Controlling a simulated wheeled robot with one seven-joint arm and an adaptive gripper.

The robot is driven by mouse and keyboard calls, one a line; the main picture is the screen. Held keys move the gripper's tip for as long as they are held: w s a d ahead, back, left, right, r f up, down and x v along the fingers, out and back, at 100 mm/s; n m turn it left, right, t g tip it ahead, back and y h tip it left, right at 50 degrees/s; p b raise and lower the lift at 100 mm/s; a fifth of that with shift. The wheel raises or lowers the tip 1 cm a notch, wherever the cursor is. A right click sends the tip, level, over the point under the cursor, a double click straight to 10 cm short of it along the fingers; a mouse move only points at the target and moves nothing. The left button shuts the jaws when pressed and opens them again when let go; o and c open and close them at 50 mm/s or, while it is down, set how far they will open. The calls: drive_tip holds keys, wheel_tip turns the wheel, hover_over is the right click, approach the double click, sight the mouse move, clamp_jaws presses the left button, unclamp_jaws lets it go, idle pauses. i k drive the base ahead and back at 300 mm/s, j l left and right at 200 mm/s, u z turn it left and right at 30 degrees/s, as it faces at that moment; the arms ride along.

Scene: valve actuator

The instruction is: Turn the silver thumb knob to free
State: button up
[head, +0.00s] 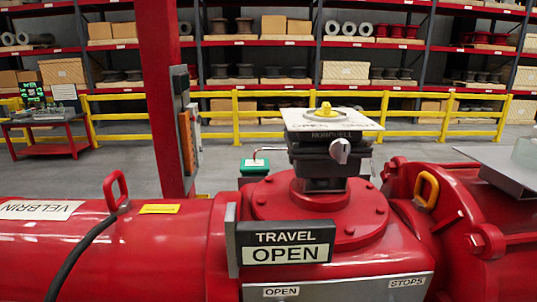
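The silver thumb knob (340,150) sits on the right part of the front face of a black box (325,158). The box stands on top of the red valve actuator (320,215). The knob's grip looks roughly upright with a slight tilt; I cannot read any mark beside it. My gripper is not in view.
A "TRAVEL OPEN" sign (285,247) stands in front of the box. A red post (165,95) rises to its left. A yellow railing (440,118) and shelves stand behind.

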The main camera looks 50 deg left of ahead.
sight(340, 149)
drive_tip(key=u, duration=1.75)
drive_tip(key=k+u, duration=0.1)
drive_tip(key=k, duration=0.25)
